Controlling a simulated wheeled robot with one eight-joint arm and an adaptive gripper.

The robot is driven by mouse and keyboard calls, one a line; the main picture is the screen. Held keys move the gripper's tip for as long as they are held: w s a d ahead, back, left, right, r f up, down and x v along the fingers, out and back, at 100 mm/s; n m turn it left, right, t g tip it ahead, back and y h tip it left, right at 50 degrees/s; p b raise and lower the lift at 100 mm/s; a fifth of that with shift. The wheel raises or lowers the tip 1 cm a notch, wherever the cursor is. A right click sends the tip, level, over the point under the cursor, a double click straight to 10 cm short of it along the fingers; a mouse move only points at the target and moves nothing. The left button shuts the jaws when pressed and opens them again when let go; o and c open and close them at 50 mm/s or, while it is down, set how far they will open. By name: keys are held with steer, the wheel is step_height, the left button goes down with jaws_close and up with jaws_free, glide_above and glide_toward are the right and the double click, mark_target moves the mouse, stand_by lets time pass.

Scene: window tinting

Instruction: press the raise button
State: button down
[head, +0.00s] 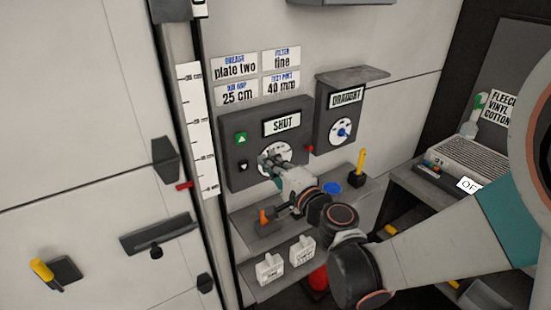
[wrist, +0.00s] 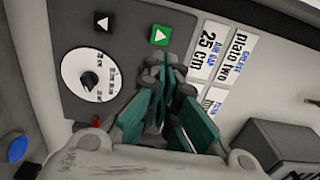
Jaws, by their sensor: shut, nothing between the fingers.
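The raise button is a green square with a white up arrow (head: 241,138) at the upper left of a dark control panel (head: 230,178). It shows in the wrist view too (wrist: 160,36). A black arrow button (head: 243,167) sits below it. My gripper (head: 265,163) is shut and empty. In the head view its tips overlap the panel's white dial. In the wrist view the tips (wrist: 166,62) appear just beside the green button; I cannot tell whether they touch it. The panel's sign reads SHUT (head: 283,123).
A DRAUGHT box (head: 345,97) with a blue-knobbed dial is right of the panel. Label cards (head: 235,67) are above it. A shelf (head: 248,222) with an orange-handled item and a yellow-handled tool (head: 361,162) juts out below. A white ruler strip (head: 196,130) stands left.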

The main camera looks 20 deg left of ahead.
steer(key=b, duration=0.1)
glide_toward(246, 137)
steer(key=x, duration=0.5)
steer(key=shift+w+a+f, duration=0.1)
steer(key=shift+a, duration=0.1)
steer(key=shift+w+a, duration=0.5)
